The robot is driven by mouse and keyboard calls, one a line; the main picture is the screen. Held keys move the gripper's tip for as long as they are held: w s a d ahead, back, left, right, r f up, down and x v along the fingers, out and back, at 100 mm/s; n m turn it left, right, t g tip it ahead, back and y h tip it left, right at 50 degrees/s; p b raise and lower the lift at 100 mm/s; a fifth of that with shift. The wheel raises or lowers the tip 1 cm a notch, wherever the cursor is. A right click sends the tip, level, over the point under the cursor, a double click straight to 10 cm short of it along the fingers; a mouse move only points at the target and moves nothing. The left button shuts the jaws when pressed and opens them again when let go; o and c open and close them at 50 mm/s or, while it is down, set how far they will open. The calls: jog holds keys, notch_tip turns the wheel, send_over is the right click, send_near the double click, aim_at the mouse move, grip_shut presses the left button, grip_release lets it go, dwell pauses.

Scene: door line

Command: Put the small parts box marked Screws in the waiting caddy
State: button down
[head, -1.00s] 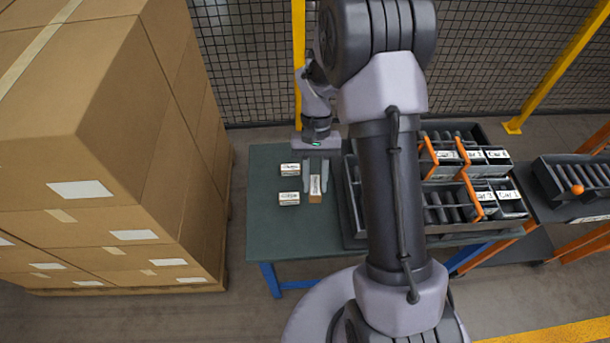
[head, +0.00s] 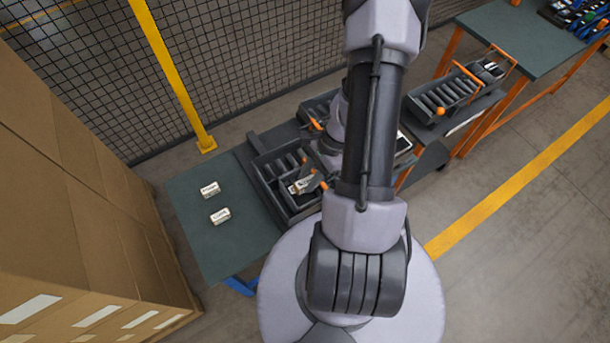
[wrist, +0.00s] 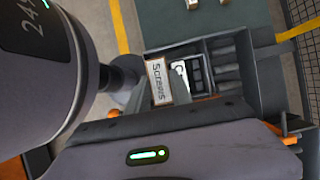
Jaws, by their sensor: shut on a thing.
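The Screws box (wrist: 157,82) shows its white label with dark lettering in the wrist view. My gripper (head: 313,184) is shut on it, over the near part of a dark caddy (head: 263,182) with several compartments. The caddy also shows in the wrist view (wrist: 238,60), behind and right of the box. A white card with dark lettering (wrist: 180,72) is beside the box there. I cannot tell whether the box is above a compartment or partly inside it.
Two other small labelled boxes (head: 209,189) (head: 220,215) lie on the green table (head: 190,235). Another caddy (head: 425,105) with an orange handle stands to the right. Stacked cartons (head: 60,220) rise at the left, and a mesh fence (head: 90,80) runs behind.

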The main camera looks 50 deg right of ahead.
jog(key=b, duration=0.5)
send_over(308, 200)
jog(key=shift+f, duration=3.2)
jog(key=shift+r, duration=0.1)
jog(key=c, duration=1.1)
grip_release()
jog(key=shift+o, duration=0.2)
jog(key=w+a+r+p+v, duration=0.1)
jog(key=a+p+v, duration=0.2)
jog(key=p+v, duration=0.8)
jog(key=v, duration=1.4)
jog(key=shift+w, duration=0.1)
